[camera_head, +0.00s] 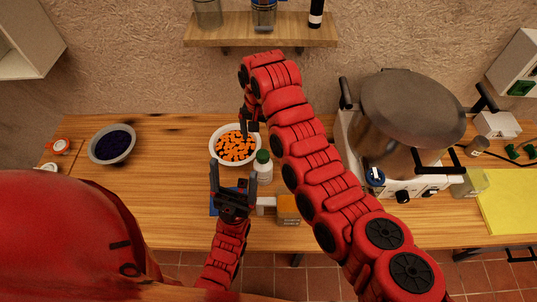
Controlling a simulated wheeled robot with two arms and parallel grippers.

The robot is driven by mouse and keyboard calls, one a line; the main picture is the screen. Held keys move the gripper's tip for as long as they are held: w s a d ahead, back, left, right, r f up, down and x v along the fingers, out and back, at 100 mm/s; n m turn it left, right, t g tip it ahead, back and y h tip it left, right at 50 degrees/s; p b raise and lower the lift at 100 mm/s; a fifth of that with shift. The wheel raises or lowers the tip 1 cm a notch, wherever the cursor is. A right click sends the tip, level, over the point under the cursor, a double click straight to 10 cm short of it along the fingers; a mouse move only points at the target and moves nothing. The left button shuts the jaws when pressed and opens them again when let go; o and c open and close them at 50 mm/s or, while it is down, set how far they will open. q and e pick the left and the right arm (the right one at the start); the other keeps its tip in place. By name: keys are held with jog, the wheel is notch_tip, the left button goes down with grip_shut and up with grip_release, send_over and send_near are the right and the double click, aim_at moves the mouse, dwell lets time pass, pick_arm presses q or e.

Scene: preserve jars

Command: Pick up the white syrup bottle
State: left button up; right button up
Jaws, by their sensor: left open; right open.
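The white syrup bottle (263,172) has a green cap and stands upright on the wooden table, just right of and in front of a white bowl of orange pieces. My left gripper (233,178) is open and empty, with its right finger close beside the bottle's left side; I cannot tell whether they touch. My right gripper (249,125) is open, pointing down near the bowl's back right rim, behind the bottle. My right arm crosses the picture to the right of the bottle.
The white bowl (214,146) stands behind my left gripper. A bowl of dark berries (98,149) is at the left. A large metal pot (412,110) stands right. The table between the two bowls is clear.

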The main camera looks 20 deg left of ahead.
aim_at(261, 154)
notch_tip(261, 154, down, 11)
jog(key=b, duration=0.9)
jog(key=shift+r, duration=0.15)
jog(key=shift+s+f+p, duration=0.1)
jog(key=shift+f+p, duration=0.2)
jog(key=shift+f, duration=0.35)
jog(key=shift+d+f, duration=0.1)
jog(key=shift+f, duration=0.45)
jog(key=f, duration=0.4)
jog(key=shift+w+d+f, duration=0.15)
jog(key=shift+w, duration=0.15)
jog(key=shift+c, duration=1.4)
grip_shut()
jog(key=shift+r, duration=0.25)
